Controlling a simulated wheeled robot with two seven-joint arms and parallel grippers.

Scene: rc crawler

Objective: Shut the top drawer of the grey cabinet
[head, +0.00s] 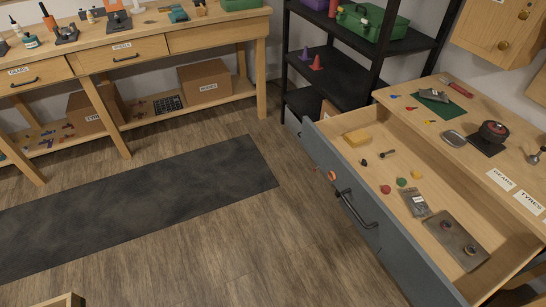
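The top drawer (326,156) of the grey cabinet is pulled far out at the right. Its grey front carries a black bar handle (356,209) and faces the floor to the left. Inside the drawer lie a yellow block (356,137), small red, green and yellow round pieces, a grey flat pack (415,203) and a grey plate (456,239) with two knobs on it. The cabinet's wooden top (405,114) is behind the open drawer. Neither of my grippers is in the head view.
A black shelf rack (333,80) stands beyond the drawer's far end. A workbench (215,39) runs along the back left. A dark mat (130,205) lies on the wooden floor, which is clear left of the drawer. A wooden corner (66,301) shows at the bottom left.

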